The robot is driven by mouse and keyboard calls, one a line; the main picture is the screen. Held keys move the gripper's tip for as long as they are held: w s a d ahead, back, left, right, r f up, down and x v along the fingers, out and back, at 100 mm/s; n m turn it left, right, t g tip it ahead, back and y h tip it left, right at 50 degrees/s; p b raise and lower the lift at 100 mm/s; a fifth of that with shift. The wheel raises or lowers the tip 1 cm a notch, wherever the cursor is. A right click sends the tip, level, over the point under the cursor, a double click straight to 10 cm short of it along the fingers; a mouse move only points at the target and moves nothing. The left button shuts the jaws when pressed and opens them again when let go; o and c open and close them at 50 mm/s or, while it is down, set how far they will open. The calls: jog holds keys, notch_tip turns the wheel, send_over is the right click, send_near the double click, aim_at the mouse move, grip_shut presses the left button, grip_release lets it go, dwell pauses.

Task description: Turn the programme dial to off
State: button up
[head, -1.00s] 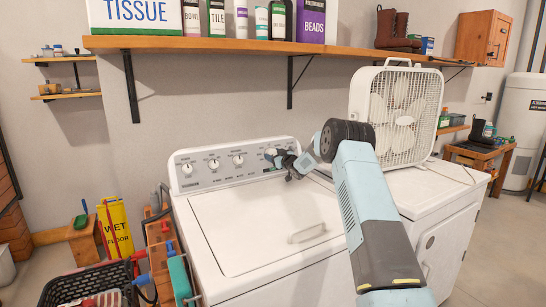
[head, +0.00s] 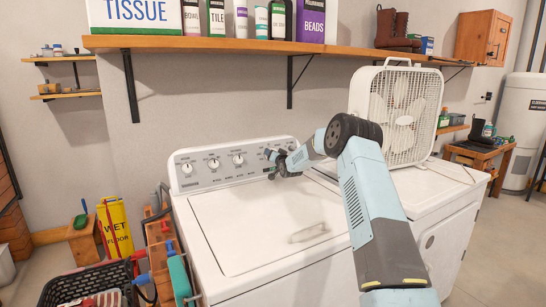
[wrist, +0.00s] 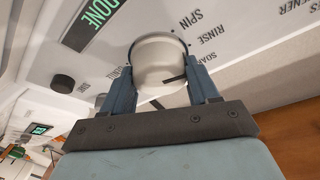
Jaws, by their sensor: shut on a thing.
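The programme dial (wrist: 158,62) is a white round knob with a dark pointer line on its right side in the wrist view. Words such as SPIN and RINSE are printed around it; the label by the pointer is not readable. My gripper (wrist: 160,78) is shut on the dial, one blue finger on each side. In the head view my gripper (head: 274,158) is at the right part of the washer's control panel (head: 222,178) and hides the dial.
Three other knobs (head: 213,163) sit to the left on the panel. A lit DONE display (wrist: 97,20) is near the dial. The washer lid (head: 265,222) is closed. A white box fan (head: 400,118) stands close to my arm at the right, and a wooden shelf (head: 250,46) runs above.

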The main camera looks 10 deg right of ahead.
jog(key=m, duration=0.1)
jog(key=m+h, duration=0.1)
jog(key=m, duration=0.1)
jog(key=m+h, duration=0.1)
jog(key=m, duration=0.1)
jog(key=shift+d+r+g, duration=0.15)
jog(key=shift+r+g, duration=0.1)
jog(key=shift+g, duration=0.05)
jog(key=m, duration=0.4)
jog(key=shift+w+m+g+h, duration=0.1)
jog(key=shift+m+g+h, duration=0.2)
jog(key=shift+g+h, duration=0.1)
jog(key=m+g, duration=0.1)
jog(key=m, duration=0.4)
jog(key=shift+d+f+g, duration=0.1)
jog(key=shift+d+g, duration=0.1)
jog(key=shift+g, duration=0.2)
jog(key=shift+d+f+m, duration=0.1)
jog(key=shift+f+m, duration=0.05)
jog(key=shift+m, duration=0.65)
jog(key=shift+g, duration=0.3)
jog(key=shift+d+f, duration=0.1)
jog(key=shift+f, duration=0.05)
jog(key=o, duration=0.9)
jog(key=shift+c, duration=0.2)
jog(key=shift+o, duration=1)
jog(key=shift+a, duration=0.25)
